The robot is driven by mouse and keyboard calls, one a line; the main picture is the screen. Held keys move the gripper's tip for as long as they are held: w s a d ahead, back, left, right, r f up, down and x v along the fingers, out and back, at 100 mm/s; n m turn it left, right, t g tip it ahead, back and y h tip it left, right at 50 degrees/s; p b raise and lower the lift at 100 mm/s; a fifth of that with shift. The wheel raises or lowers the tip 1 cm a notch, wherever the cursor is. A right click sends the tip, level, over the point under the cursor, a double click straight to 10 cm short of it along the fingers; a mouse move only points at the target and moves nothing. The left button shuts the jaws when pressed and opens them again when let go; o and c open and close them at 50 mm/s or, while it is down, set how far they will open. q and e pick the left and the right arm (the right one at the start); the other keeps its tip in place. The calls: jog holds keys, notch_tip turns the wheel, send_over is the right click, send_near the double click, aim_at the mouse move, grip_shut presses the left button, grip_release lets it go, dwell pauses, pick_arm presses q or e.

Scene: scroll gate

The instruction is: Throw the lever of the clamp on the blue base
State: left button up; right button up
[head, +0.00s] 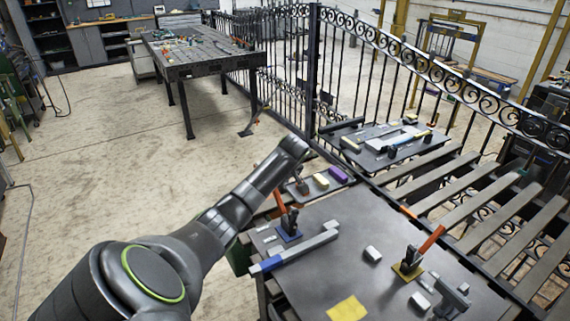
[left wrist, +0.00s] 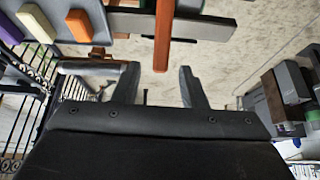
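The clamp on the blue base (head: 288,234) stands near the left end of the near dark table. Its orange lever (head: 280,203) sticks up and leans slightly left. My left gripper (head: 298,178) is behind and above this clamp, near the table's far edge; its fingers show only poorly there. In the left wrist view the gripper (left wrist: 158,88) is open and empty. The orange lever (left wrist: 163,35) comes down from the top, its end in line with the gap between the fingers. I cannot tell how far apart they are in depth. My right gripper is not in view.
A second clamp on a yellow base (head: 408,269) with an orange lever stands to the right. A grey bar with a blue end (head: 293,252) lies just in front of the blue base. Cream (head: 321,181) and purple (head: 338,174) blocks lie behind. A black fence (head: 430,75) runs behind.

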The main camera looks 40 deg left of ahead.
pick_arm(q)
jog(key=p+v, duration=0.1)
jog(key=v, duration=1.1)
jog(key=shift+r, duration=0.2)
jog(key=shift+d+f, duration=0.1)
